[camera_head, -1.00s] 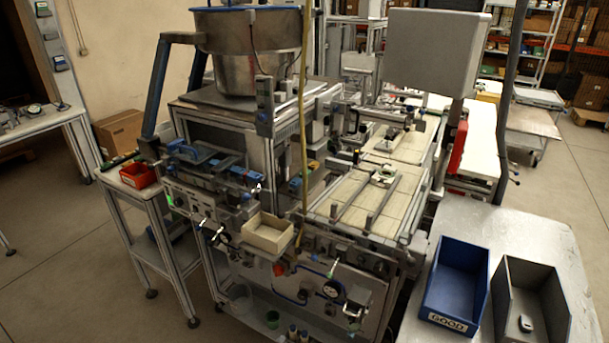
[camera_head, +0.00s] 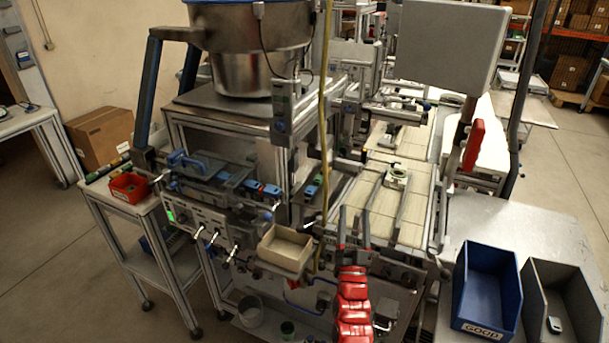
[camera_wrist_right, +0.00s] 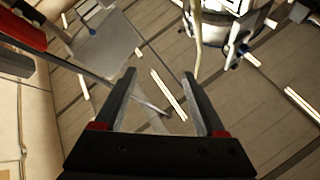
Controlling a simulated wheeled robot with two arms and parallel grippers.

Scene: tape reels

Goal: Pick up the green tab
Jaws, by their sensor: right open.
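No loose green tab can be made out for certain. A small pale part with a greenish edge (camera_head: 397,177) sits on the conveyor track of the machine in the head view. A bright green patch (camera_head: 170,215) shows on the machine's front panel at left. My right gripper (camera_head: 353,212) rises from the bottom on its red arm, in front of the conveyor's near end. Its two dark fingers are apart with nothing between them, as also in the right wrist view (camera_wrist_right: 159,76). My left gripper is out of view.
A beige open box (camera_head: 285,249) is fixed at the machine's front, left of my right gripper. A blue bin (camera_head: 487,290) and a grey bin (camera_head: 562,300) stand at right. A red bin (camera_head: 130,187) sits on the left side table. A thin yellow pole (camera_head: 325,130) stands mid-view.

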